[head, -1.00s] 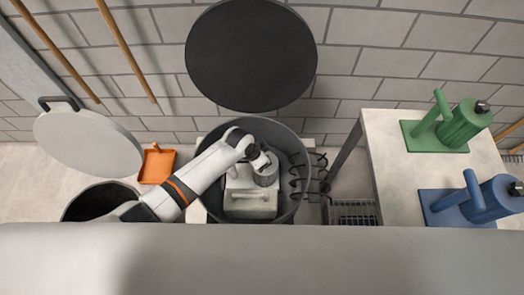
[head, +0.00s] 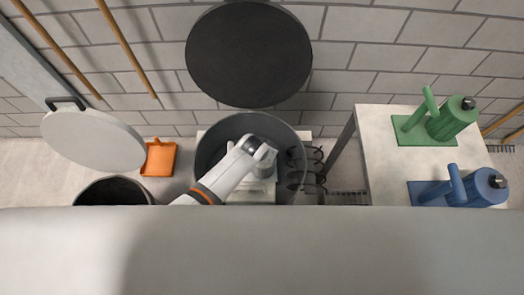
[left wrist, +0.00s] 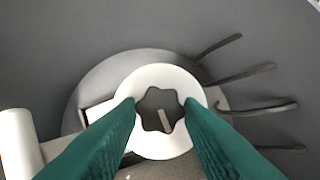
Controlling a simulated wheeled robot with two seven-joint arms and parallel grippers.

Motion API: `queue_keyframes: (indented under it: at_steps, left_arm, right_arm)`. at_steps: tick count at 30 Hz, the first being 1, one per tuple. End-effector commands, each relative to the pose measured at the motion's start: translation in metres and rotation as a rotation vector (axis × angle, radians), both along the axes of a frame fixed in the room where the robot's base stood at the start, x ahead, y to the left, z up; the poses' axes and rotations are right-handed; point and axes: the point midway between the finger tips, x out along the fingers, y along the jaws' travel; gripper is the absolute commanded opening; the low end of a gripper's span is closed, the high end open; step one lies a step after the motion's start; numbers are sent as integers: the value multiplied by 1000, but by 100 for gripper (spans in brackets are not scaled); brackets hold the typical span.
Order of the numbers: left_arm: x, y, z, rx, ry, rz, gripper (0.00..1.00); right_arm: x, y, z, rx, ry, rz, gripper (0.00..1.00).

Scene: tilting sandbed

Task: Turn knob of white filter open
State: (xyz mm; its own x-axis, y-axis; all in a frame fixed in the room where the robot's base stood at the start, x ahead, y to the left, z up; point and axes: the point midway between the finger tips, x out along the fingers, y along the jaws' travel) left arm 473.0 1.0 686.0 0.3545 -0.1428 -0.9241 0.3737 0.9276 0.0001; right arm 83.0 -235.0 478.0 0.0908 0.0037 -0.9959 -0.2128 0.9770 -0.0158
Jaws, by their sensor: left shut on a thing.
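The white filter (head: 258,196) sits inside a large grey round tub, mostly hidden by my left arm and the pale front edge. In the left wrist view, a white ring (left wrist: 163,73) surrounds a dark star-shaped knob (left wrist: 149,103) with a pale bar mark. My left gripper (left wrist: 160,104) is shut on the knob, its green fingers on either side, overlapping the ring. In the head view the left gripper (head: 266,160) is over the filter, with its fingertips hidden. My right gripper is not in view.
The grey tub (head: 207,140) surrounds the filter, with dark curved hooks (head: 305,165) at its right. A black round lid (head: 250,55) stands behind. A table (head: 380,150) at right carries a green canister (head: 450,118) and a blue canister (head: 485,188). An orange dustpan (head: 159,158) lies left.

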Motion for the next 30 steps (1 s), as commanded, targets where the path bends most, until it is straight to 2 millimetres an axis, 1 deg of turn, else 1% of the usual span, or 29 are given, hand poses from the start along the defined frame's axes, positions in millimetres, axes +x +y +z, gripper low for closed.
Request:
queue_keyframes:
  at_steps: [12, 13, 16, 17, 26, 30]
  left_arm:
    - [0, 0, 0, -1, -1, 6, 11]
    - [0, 0, 0, 0, 0, 6, 37]
    - [0, 0, 0, 0, 0, 5, 53]
    - [0, 0, 0, 0, 0, 5, 56]
    - [0, 0, 2, 0, -1, 5, 56]
    - [-4, 1, 13, -2, -1, 5, 56]
  right_arm:
    - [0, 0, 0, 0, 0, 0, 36]
    - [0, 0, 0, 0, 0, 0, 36]
    - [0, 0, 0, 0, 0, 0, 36]
    - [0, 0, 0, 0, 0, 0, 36]
    - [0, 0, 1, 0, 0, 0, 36]
    - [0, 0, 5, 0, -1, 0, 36]
